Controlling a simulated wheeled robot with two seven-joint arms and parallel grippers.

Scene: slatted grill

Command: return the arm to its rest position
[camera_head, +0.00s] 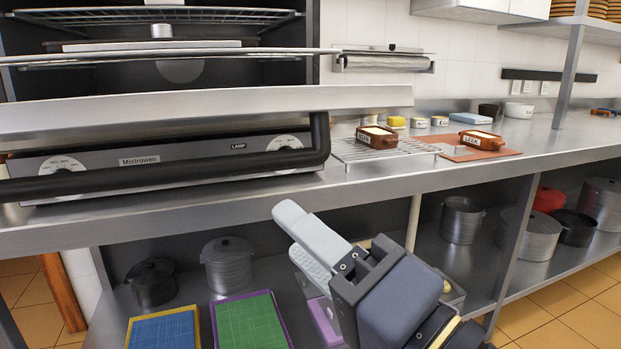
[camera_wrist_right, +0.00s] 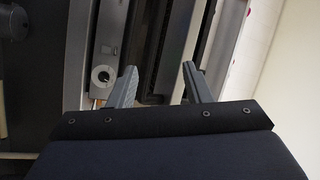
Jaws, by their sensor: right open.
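My right gripper (camera_head: 296,236) is in front of the steel counter, below its front edge in the picture, with its fingers pointing up and to the left. In the right wrist view its two fingers (camera_wrist_right: 159,72) stand apart with nothing between them. My left gripper does not show. The slatted grill (camera_head: 352,152) lies on the counter right of the oven, apart from my right gripper. A brown dish (camera_head: 377,137) with pale contents sits on the grill. A second brown dish (camera_head: 480,140) sits on an orange board (camera_head: 451,152).
The oven (camera_head: 150,160) stands at the left with its door open and a black handle bar (camera_head: 320,140) along the front. Pots (camera_head: 228,263) and coloured boards (camera_head: 250,322) are on the lower shelf. Small containers stand at the counter's back. The counter's right part has free room.

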